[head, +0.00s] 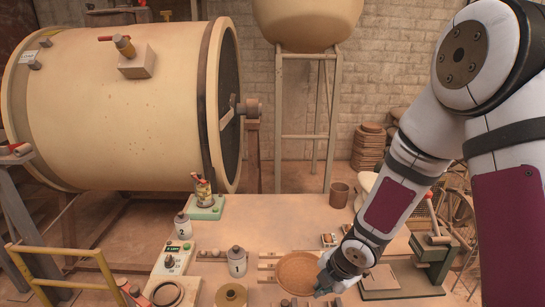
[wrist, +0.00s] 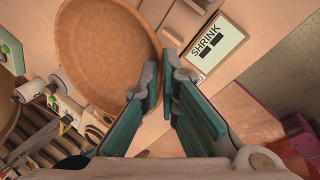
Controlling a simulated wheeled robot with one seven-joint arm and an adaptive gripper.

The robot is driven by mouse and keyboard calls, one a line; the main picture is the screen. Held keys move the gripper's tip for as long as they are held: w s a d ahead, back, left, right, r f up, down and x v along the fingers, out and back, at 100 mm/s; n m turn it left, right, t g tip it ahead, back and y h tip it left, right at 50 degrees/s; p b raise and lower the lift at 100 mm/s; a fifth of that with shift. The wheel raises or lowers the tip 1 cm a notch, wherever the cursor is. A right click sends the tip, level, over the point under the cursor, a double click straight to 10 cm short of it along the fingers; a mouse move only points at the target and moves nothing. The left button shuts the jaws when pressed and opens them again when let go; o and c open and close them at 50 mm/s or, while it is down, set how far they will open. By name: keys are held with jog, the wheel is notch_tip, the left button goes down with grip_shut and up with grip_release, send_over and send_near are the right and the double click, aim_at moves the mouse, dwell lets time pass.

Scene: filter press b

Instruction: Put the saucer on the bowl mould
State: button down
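The saucer is most likely the round brown dish (head: 297,273) at the front of the table, left of my gripper in the head view. It fills the upper left of the wrist view (wrist: 100,45). My gripper (wrist: 161,72) is at its rim, with two teal fingers a small gap apart. The left finger overlaps the dish and the right finger is just outside its edge. I see no clear grip on the rim. I cannot tell for sure which thing is the bowl mould. A pale rounded form (head: 366,183) is partly hidden behind my arm.
A brown pot (head: 338,195) stands at the back of the table. Numbered jars (head: 237,262), a yellowish round piece (head: 231,296) and a dark ring (head: 167,293) stand left. A green press-like device (head: 433,250) is right. The table's middle is clear. A "SHRINK" card (wrist: 213,42) lies beside the dish.

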jog(key=w+d+r+m+g+h, duration=0.1)
jog(key=d+r+m+g+h, duration=0.15)
jog(key=m, duration=0.95)
jog(key=w+d+r+m+g+h, duration=0.1)
jog(key=d+m+h, duration=0.3)
jog(key=m, duration=0.9)
jog(key=shift+s+f, duration=1.35)
jog(key=shift+s, duration=0.5)
jog(key=shift+w+r, duration=1.25)
jog(key=shift+w, duration=0.75)
jog(key=w+f+b, duration=0.6)
jog(key=f+b, duration=0.2)
jog(key=shift+w+f+b, duration=0.15)
jog(key=shift+f+b, duration=0.05)
jog(key=shift+b, duration=0.2)
